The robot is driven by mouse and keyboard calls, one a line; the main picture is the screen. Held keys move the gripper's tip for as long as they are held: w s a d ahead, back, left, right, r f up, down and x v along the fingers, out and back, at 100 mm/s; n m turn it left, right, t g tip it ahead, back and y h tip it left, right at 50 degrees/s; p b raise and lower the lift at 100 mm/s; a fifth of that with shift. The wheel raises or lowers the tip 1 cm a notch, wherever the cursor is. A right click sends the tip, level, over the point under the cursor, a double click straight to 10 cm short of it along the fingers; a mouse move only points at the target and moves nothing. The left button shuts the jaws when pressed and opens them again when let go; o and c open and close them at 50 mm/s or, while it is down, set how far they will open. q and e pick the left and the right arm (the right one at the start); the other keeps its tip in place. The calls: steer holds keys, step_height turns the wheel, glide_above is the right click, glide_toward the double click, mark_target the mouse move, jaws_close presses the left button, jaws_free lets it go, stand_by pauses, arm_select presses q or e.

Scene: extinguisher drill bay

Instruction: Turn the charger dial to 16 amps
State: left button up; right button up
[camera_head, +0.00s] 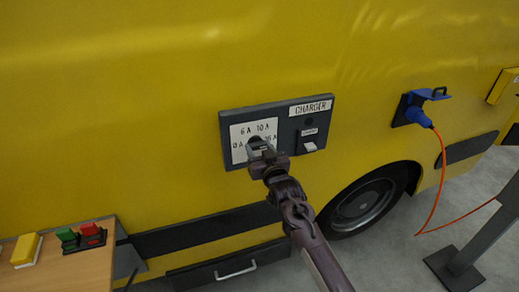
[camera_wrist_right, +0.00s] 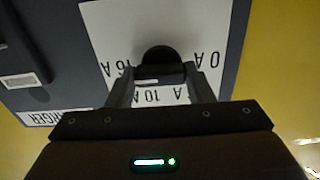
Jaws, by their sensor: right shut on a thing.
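The charger panel (camera_head: 284,106) is a dark plate on the yellow vehicle side. Its white dial face (camera_head: 240,131) has amp labels around a dark knob; 6 A and 10 A read clearly in the head view, the others partly hidden. My right gripper (camera_head: 262,150) reaches the dial from below right. In the right wrist view, the black knob (camera_wrist_right: 158,60) sits between the two fingers, which are shut on it. That view shows the labels upside down, 16 A left and 0 A right. A white mark shows at the knob's edge; the setting is unclear. My left gripper is out of view.
A white switch (camera_head: 309,147) sits on the panel right of the dial. A blue plug (camera_head: 418,115) with an orange cable is in a socket further right. A dark post (camera_head: 480,240) stands lower right.

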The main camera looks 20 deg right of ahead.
steer(key=shift+f, duration=0.1)
steer(key=o, duration=1)
steer(key=s+b, duration=0.2)
steer(key=s, duration=0.5)
steer(key=shift+s, duration=0.4)
steer(key=shift+d, duration=0.1)
